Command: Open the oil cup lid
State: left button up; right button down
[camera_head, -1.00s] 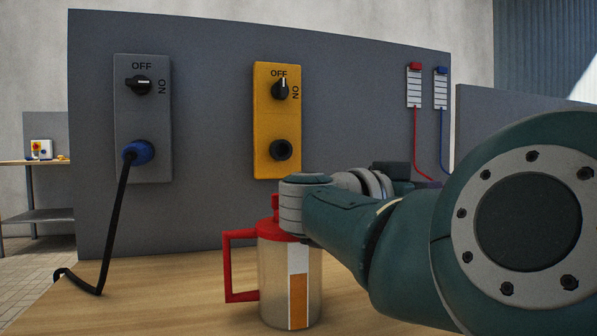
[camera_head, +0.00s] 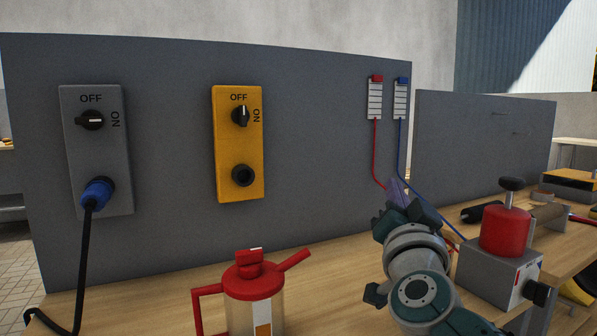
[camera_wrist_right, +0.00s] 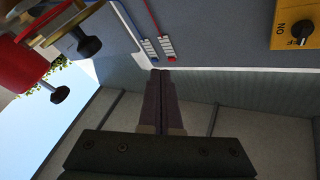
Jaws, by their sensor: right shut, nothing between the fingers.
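The oil cup (camera_head: 240,317) stands upright on the wooden table at the bottom centre of the head view. It has a clear-grey body, a red handle at left and a red spout at right. Its red lid (camera_head: 249,260) sits on top; the base of the cup is cut off by the frame. My right gripper (camera_head: 398,190) is up and to the right of the cup, apart from it, in front of the grey panel. In the right wrist view its fingers (camera_wrist_right: 160,90) are together and empty. My left gripper is not in view.
A grey switch box (camera_head: 97,150) with a blue plug and a yellow switch box (camera_head: 238,143) are on the grey panel (camera_head: 310,120). A red cylinder (camera_head: 505,232) on a grey block stands right of my right arm. Red and blue cables hang behind the gripper.

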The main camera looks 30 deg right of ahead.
jog(key=s+d+f+m+g+y, duration=0.1)
jog(key=s+d+f+m, duration=0.2)
jog(key=s+m, duration=0.25)
jog(key=s+d+f+m+y, duration=0.1)
jog(key=s+d+f+m, duration=0.2)
jog(key=s, duration=0.4)
jog(key=shift+m, duration=0.45)
jog(key=w, duration=0.3)
jog(key=w+d, duration=0.1)
jog(key=w, duration=0.2)
jog(key=w+b, duration=0.1)
jog(key=w, duration=0.2)
jog(key=shift+d+r, duration=0.1)
jog(key=shift+d, duration=0.2)
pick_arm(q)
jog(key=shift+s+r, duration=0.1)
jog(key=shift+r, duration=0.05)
pick_arm(e)
jog(key=shift+w+a, duration=0.1)
jog(key=shift+a, duration=0.2)
